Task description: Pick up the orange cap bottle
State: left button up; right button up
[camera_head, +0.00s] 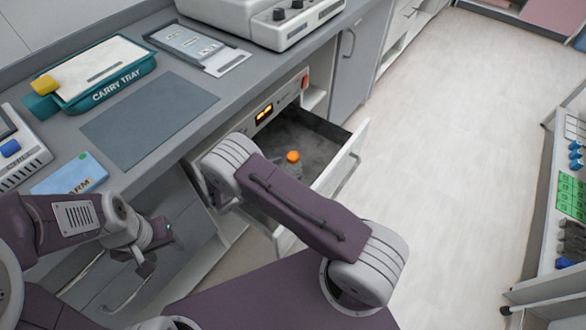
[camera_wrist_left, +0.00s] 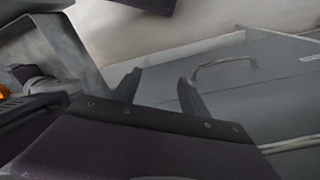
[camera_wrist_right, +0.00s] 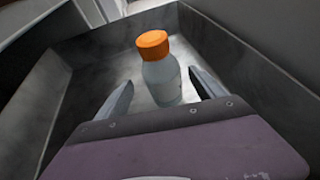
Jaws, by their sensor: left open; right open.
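The orange cap bottle (camera_head: 293,158) stands upright in the open drawer (camera_head: 348,160), partly hidden by my right arm in the head view. In the right wrist view its orange cap and pale, translucent body (camera_wrist_right: 162,78) show between the fingertips of my right gripper (camera_wrist_right: 161,86). My left gripper (camera_wrist_left: 159,84) is open and empty, low in front of the cabinet, away from the drawer. A bit of orange shows at the left edge of the left wrist view.
On the counter are a teal carry tray (camera_head: 75,105), a yellow object (camera_head: 44,84), a blue box (camera_head: 78,172) and a white device (camera_head: 265,22). The floor right of the drawer is clear; shelves stand far right.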

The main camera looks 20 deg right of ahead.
aim_at(289, 161)
jog(key=x, duration=0.3)
jog(key=shift+s+d+f+b, duration=0.15)
jog(key=shift+f+b, duration=0.15)
jog(key=shift+b, duration=0.05)
jog(key=shift+d+f, duration=0.1)
jog(key=shift+d, duration=0.25)
jog(key=c, duration=1.7)
notch_tip(289, 161, up, 5)
jog(key=shift+d+p, duration=0.15)
jog(key=shift+p, duration=0.95)
jog(key=d+r, duration=0.2)
jog(key=d, duration=0.1)
jog(key=d+r+p, duration=0.1)
jog(key=d+r, duration=0.1)
jog(key=d, duration=0.2)
jog(key=w+d+r+p, duration=0.1)
jog(key=d+r, duration=0.1)
jog(key=d, duration=0.2)
jog(key=shift+d, duration=0.15)
